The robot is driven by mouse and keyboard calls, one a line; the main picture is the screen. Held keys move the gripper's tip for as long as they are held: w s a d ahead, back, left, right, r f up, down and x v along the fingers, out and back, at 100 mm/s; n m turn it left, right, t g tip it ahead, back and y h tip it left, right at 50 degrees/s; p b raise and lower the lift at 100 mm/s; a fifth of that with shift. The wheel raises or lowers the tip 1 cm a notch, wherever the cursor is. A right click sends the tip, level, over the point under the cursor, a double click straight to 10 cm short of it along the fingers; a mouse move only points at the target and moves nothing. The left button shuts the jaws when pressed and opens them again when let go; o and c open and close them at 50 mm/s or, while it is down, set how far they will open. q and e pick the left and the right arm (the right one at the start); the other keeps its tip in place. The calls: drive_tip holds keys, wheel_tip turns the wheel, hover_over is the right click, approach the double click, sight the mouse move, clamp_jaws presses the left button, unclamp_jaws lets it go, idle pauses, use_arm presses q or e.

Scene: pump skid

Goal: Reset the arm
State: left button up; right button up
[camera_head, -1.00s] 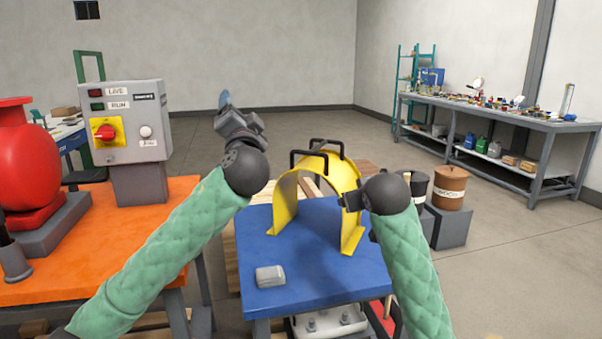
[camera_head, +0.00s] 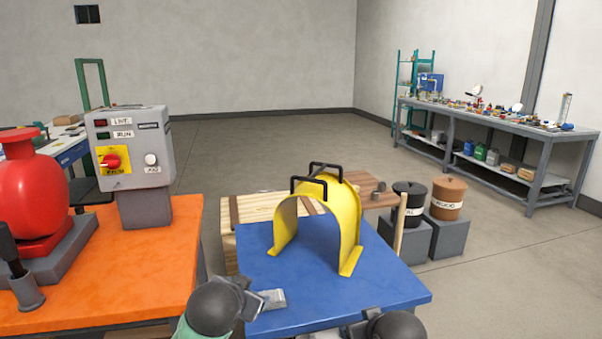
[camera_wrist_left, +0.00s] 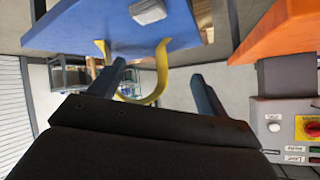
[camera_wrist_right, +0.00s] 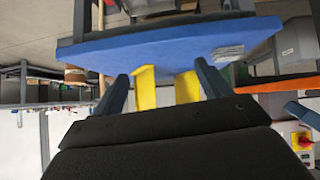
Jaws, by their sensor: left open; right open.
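My left gripper (camera_head: 258,300) is low in the head view, beside the front left part of the blue table. In the left wrist view its two fingers (camera_wrist_left: 160,80) stand apart with nothing between them touching. My right arm shows only as a dark part at the bottom edge of the head view. In the right wrist view the right gripper's fingers (camera_wrist_right: 163,85) are spread and empty. A yellow arched guard (camera_head: 345,215) with two black handles stands upright on the blue table (camera_head: 390,290), apart from both grippers.
A small grey block (camera_head: 272,298) lies on the blue table by my left gripper. The orange bench (camera_head: 130,260) at left carries a red pump (camera_head: 30,190) and a grey control box (camera_head: 130,150). Two lidded buckets (camera_head: 448,197) stand right. Open floor lies behind.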

use_arm(q)
drive_tip(key=s+f+n+g+p, duration=0.1)
drive_tip(key=s+f+g+p, duration=0.2)
drive_tip(key=s+f, duration=0.4)
drive_tip(key=s+a+f+n+g+p, duration=0.1)
drive_tip(key=s+f+g+p, duration=0.2)
drive_tip(key=s+f, duration=0.4)
drive_tip(key=s+f+n+g+p, duration=0.1)
drive_tip(key=s+f+g+p, duration=0.2)
drive_tip(key=s, duration=1.8)
wheel_tip(320, 180, down, 5)
drive_tip(key=shift+a+r+h+p, duration=0.2)
drive_tip(key=shift+h+p, duration=0.1)
drive_tip(key=shift+p, duration=0.45)
use_arm(e)
drive_tip(key=s+f+g, duration=0.3)
drive_tip(key=s+f, duration=0.4)
drive_tip(key=s, duration=0.9)
drive_tip(key=s+f+m+g, duration=0.1)
drive_tip(key=s+f+g, duration=0.3)
drive_tip(key=s, duration=1.2)
drive_tip(key=x, duration=0.3)
drive_tip(key=shift+s, duration=0.3)
drive_tip(key=shift+f, duration=0.15)
